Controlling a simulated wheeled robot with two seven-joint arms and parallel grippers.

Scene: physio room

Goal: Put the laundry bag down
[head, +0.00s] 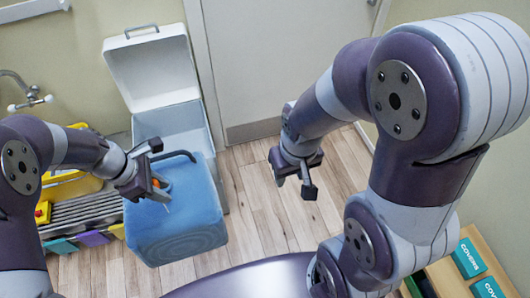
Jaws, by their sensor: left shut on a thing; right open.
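The laundry bag (180,225) is a blue, box-shaped bag with a dark handle at its top, in the left half of the head view. My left gripper (156,168) is at the top of the bag, shut on it near the handle; the exact grip is partly hidden. The bag hangs or stands roughly upright; I cannot tell whether its base touches the floor. A small orange patch shows beside the gripper. My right gripper (297,186) is open and empty, over the wooden floor to the right of the bag.
A white bin (172,122) with its lid raised stands right behind the bag. A slatted rack (88,208) with yellow items is to the left, below a wall tap (30,100). Wooden floor (255,215) is clear right of the bag. Boxes marked "COVERS" (468,258) sit lower right.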

